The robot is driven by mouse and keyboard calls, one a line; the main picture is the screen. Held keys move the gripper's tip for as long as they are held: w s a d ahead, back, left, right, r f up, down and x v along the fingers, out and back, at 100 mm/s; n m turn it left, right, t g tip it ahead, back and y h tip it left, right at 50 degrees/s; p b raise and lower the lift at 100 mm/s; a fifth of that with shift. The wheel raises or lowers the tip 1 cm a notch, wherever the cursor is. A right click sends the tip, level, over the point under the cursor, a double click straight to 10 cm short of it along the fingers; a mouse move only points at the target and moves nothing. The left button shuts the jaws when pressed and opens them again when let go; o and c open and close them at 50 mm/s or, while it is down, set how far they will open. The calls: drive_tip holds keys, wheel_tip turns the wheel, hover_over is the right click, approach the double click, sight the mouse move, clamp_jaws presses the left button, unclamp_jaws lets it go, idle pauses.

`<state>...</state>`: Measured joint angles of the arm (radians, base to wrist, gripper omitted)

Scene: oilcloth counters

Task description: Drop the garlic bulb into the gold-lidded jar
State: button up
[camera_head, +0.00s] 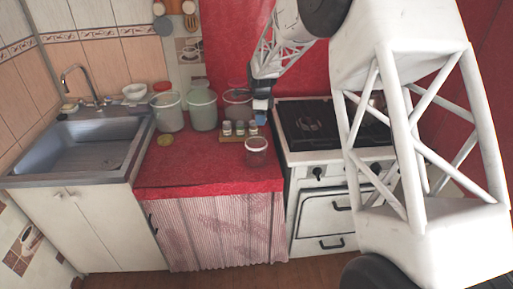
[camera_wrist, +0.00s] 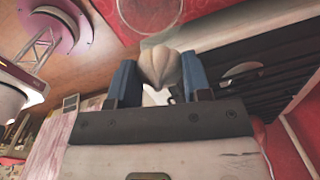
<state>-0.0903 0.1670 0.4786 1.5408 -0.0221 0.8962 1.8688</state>
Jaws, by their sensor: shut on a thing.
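The garlic bulb (camera_wrist: 160,66) is pale and ribbed. It sits between the blue fingers of my gripper (camera_wrist: 158,78) in the wrist view, held off the counter. In the head view my gripper (camera_head: 261,108) hangs above the red counter, above and behind a clear glass jar (camera_head: 256,152). The jar stands upright near the counter's right side, with a pale rim and no lid on top. A round clear rim, likely this jar's (camera_wrist: 148,14), shows at the top of the wrist view. A yellowish disc (camera_head: 164,140), possibly the gold lid, lies at left.
Several small jars in a wooden rack (camera_head: 239,130) stand just behind the clear jar. Large translucent containers (camera_head: 202,109) stand at the back. The stove (camera_head: 310,125) is at right and the sink (camera_head: 80,150) at left. The counter's front is clear.

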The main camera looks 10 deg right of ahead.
drive_tip(key=shift+f, duration=0.1)
drive_tip(key=o, duration=1)
drive_tip(key=shift+c, duration=0.2)
drive_tip(key=shift+s+r, duration=0.15)
drive_tip(key=shift+r, duration=1.8)
drive_tip(key=shift+s+r, duration=0.1)
drive_tip(key=shift+r, duration=1.85)
